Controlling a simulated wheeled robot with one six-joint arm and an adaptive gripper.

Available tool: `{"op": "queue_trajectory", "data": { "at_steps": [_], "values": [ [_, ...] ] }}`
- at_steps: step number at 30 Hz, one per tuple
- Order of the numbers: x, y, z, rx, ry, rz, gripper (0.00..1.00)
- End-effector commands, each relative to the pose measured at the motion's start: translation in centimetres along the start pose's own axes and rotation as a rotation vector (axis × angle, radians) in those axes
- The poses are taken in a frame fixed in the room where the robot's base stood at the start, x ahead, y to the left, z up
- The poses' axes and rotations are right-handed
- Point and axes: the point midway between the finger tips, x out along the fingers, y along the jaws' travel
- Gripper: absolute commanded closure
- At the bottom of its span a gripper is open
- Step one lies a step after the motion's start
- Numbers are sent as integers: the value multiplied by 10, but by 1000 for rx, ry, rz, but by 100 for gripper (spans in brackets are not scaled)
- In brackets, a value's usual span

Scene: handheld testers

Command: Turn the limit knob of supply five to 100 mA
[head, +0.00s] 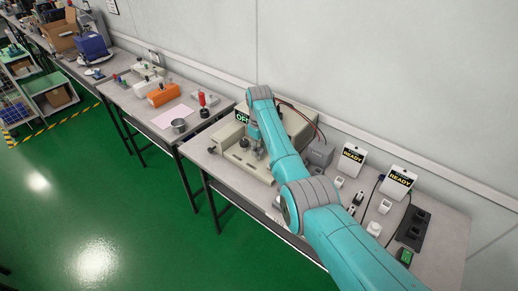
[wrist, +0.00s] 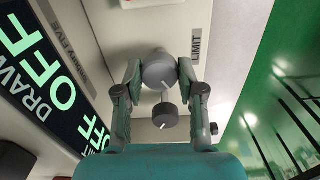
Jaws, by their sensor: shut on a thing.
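Supply five is a beige box (head: 229,138) on the near bench, partly hidden by my arm. My gripper (wrist: 159,72) is shut on a round grey knob (wrist: 158,66), one finger on each side. The LIMIT label (wrist: 196,47) is beside this knob. A smaller dark knob (wrist: 165,116) with a white pointer line sits nearer my palm, between the fingers. In the head view my gripper (head: 258,153) is at the supply's panel.
A grey box (head: 319,153) with cables stands right of the supply. Two READY displays (head: 352,160) (head: 398,180), small testers and a black strip (head: 413,229) lie farther right. Another bench (head: 135,100) holds an orange device and a metal cup. Green floor is open in front.

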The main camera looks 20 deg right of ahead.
Motion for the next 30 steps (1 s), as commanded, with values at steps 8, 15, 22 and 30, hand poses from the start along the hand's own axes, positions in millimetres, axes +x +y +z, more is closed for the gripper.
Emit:
{"op": "queue_trajectory", "data": {
  "at_steps": [8, 15, 22, 30],
  "values": [
    [0, 0, 0, 1, -1, 0, 44],
    [0, 0, 0, 1, 0, 0, 36],
    [-9, 0, -1, 2, 2, 1, 36],
    [-56, 1, -1, 2, 3, 2, 36]
  ]
}}
